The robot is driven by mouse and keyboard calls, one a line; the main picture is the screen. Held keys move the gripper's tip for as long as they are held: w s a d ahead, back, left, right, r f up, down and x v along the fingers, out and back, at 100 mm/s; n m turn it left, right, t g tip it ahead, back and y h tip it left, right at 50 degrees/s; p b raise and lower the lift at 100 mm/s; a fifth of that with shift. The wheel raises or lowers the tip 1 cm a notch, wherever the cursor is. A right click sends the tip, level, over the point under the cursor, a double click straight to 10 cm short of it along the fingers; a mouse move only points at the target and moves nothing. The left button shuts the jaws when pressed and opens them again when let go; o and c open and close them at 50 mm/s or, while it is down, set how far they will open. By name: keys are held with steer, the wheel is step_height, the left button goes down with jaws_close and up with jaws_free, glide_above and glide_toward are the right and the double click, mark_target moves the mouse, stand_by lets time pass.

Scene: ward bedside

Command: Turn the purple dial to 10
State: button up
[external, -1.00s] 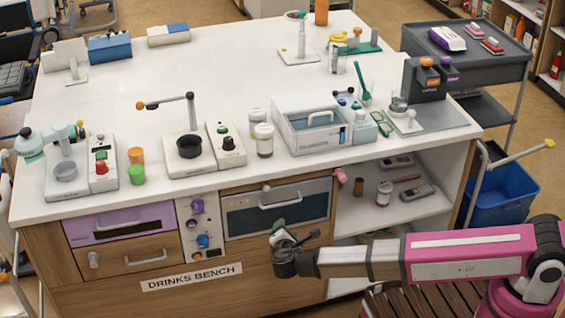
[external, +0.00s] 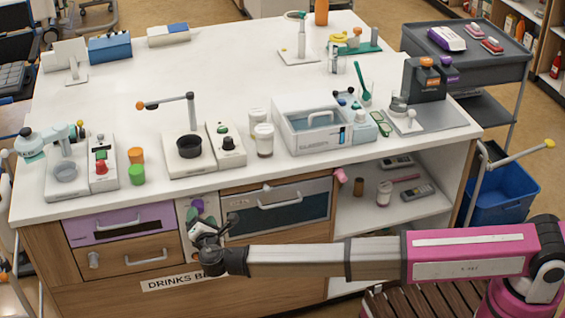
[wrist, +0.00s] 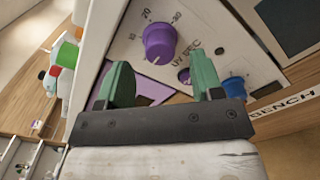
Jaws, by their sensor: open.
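The purple dial (wrist: 160,42) sits on a pale control panel (wrist: 205,22) with printed numbers around it, in the wrist view. Its white mark points down and a little left in that picture. In the external view the purple dial (external: 198,205) shows at the top of the panel between the drawers and the oven. My gripper (wrist: 160,85) is open and empty, its two green fingers spread apart, below the dial and not touching it. In the external view my gripper (external: 212,228) is in front of the panel and hides its lower part.
The purple drawer (external: 120,222) is to the left; the oven handle (external: 280,201) sticks out to the right.

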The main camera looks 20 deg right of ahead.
mark_target(200, 211)
steer(key=shift+w, duration=1.9)
steer(key=shift+c, duration=0.2)
steer(key=c, duration=0.9)
steer(key=m, duration=1.1)
steer(key=shift+m, duration=0.4)
steer(key=shift+d, duration=0.1)
